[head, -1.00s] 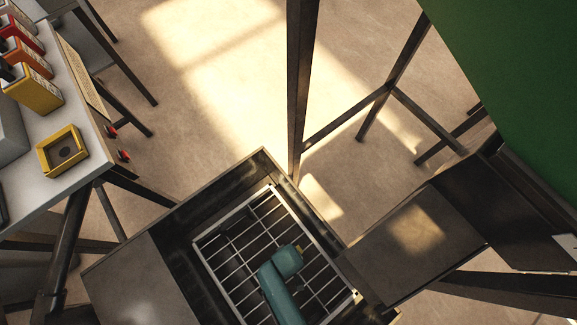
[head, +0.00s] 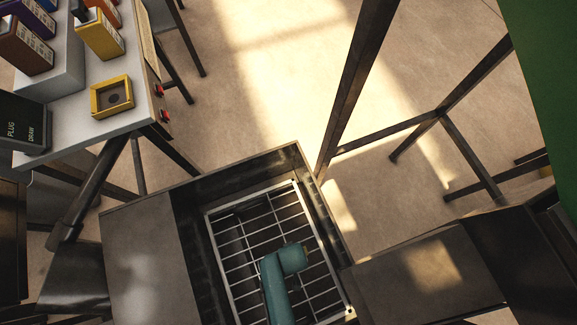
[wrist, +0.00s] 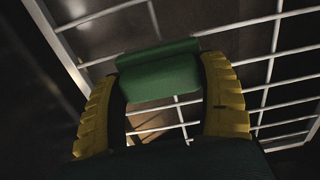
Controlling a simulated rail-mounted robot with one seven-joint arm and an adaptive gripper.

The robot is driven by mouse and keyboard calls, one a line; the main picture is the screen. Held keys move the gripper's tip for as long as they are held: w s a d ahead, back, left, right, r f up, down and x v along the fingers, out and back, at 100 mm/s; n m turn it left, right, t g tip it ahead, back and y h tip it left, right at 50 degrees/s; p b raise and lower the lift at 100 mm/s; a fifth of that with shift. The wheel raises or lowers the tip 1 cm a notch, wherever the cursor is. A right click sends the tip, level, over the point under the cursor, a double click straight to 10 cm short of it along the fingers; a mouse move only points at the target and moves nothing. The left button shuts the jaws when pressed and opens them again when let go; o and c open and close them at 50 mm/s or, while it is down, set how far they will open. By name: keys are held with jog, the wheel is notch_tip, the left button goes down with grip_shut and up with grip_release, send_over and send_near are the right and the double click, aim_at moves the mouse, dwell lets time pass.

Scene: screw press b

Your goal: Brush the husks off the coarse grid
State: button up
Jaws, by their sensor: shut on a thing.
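The coarse grid (head: 255,195) is a pale wire lattice in a light metal frame, set in a dark open box at the bottom centre of the head view. It also fills much of the wrist view (wrist: 250,23). My gripper (wrist: 160,70) has yellow ribbed fingers, shut on a green block (wrist: 158,78), which looks like the brush's body. The block is over the grid; bristles are hidden, and I cannot tell whether it touches the bars. In the head view my teal arm covers part of the grid and hides the gripper. I can make out no husks.
A flat metal plate (head: 150,260) adjoins the box on the left, and another plate (head: 425,275) on the right. A side table (head: 75,125) holds a yellow tray (head: 111,97) and several boxes. A dark upright post (head: 355,90) stands behind the box.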

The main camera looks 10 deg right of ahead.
jog(key=shift+a, duration=0.1)
jog(key=a, duration=0.1)
jog(key=s+a, duration=0.1)
jog(key=a, duration=0.1)
jog(key=shift+a+f+p, duration=0.1)
jog(key=shift+a+p, duration=0.1)
jog(key=shift+p, duration=0.2)
jog(key=shift+s+a+f, duration=0.15)
jog(key=shift+a, duration=0.1)
jog(key=shift+s+a+r+p, duration=0.15)
jog(key=shift+a+r+p, duration=0.05)
jog(key=shift+r+p, duration=0.7)
jog(key=shift+w+f, duration=0.1)
jog(key=shift+w, duration=0.15)
jog(key=d+b, duration=0.1)
jog(key=d, duration=0.1)
jog(key=w+d+b, duration=0.1)
jog(key=d, duration=0.1)
jog(key=shift+f, duration=0.15)
jog(key=shift+d, duration=0.3)
jog(key=shift+a, duration=0.1)
